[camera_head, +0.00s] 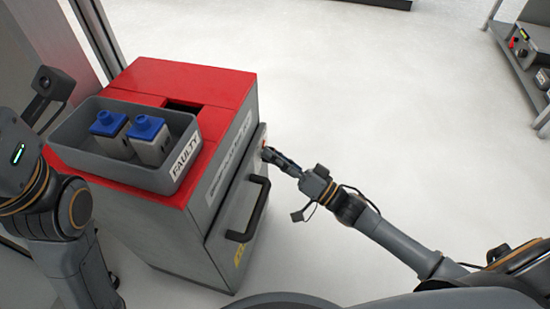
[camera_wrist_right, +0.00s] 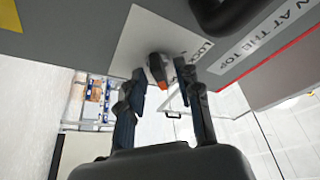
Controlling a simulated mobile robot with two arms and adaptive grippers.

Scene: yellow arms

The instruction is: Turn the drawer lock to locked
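The drawer lock is a small dark knob with an orange-red mark (camera_wrist_right: 157,70) on a pale label plate (camera_wrist_right: 150,40), seen in the right wrist view. Part of the word "LOCK" shows on the plate. My right gripper (camera_wrist_right: 163,76) is open, with one finger on each side of the knob; I cannot tell whether they touch it. In the head view my right gripper (camera_head: 269,154) is at the upper far end of the drawer front (camera_head: 238,200) and hides the knob. My left arm is at the left edge; its fingers are out of view.
The red-topped grey cabinet (camera_head: 190,75) carries a grey bin marked "FAULTY" (camera_head: 185,160) holding two blue-topped parts (camera_head: 149,128). A black drawer handle (camera_head: 255,212) sticks out below my right gripper. A shelf (camera_head: 515,65) stands far right. The floor between is clear.

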